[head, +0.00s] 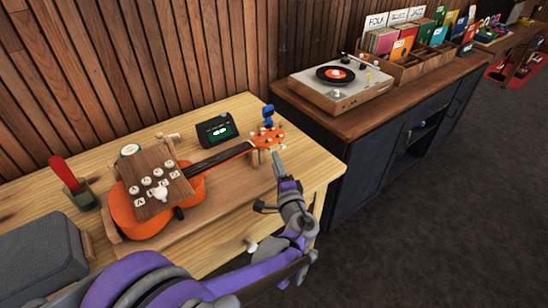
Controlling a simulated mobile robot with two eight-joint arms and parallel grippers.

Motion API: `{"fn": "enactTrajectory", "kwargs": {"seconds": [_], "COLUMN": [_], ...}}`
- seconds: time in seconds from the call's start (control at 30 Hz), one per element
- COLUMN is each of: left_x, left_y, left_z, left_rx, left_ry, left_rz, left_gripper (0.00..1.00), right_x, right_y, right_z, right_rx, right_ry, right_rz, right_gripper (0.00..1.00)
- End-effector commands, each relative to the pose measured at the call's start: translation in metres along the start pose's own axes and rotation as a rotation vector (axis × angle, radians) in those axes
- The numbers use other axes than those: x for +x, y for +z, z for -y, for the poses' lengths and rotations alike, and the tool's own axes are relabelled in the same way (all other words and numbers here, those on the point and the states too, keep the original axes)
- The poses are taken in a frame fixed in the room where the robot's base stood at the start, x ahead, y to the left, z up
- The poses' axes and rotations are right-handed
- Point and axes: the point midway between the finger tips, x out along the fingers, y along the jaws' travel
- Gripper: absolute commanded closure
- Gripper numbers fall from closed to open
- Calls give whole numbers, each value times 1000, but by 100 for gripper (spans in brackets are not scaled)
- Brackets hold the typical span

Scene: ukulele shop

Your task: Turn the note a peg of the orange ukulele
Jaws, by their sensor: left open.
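The orange ukulele (150,221) lies on the wooden table with its neck pointing right, and its orange headstock (264,140) is at the table's right side. Several small pale pegs show around the headstock; I cannot read which is note a. A brown board (153,178) with pale lettered knobs covers part of the ukulele's body. My left gripper (267,183) is open and empty, just in front of and below the headstock, apart from the pegs as far as I can see. My right gripper is out of view.
A dark tuner with a lit screen (216,130) stands behind the neck. A blue clip-like object (268,114) is at the headstock. A grey box (38,262) and a green holder with a red object (68,175) are left. A record player (341,82) sits on the cabinet.

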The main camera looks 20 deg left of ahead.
Motion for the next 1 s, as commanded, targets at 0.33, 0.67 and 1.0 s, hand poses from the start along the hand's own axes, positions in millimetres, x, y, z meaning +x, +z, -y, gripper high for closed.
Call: {"fn": "enactTrajectory", "kwargs": {"seconds": [0.33,0.67,1.0], "left_x": [31,32,31], "left_y": [0,0,0], "left_z": [0,0,0], "left_rx": [-1,-1,-1], "left_ry": [1,1,1], "left_rz": [0,0,0], "left_gripper": [58,74,100], "right_x": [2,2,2], "right_y": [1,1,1], "right_z": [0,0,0], "right_rx": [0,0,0], "right_ry": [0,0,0], "right_rz": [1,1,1], "right_gripper": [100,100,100]}}
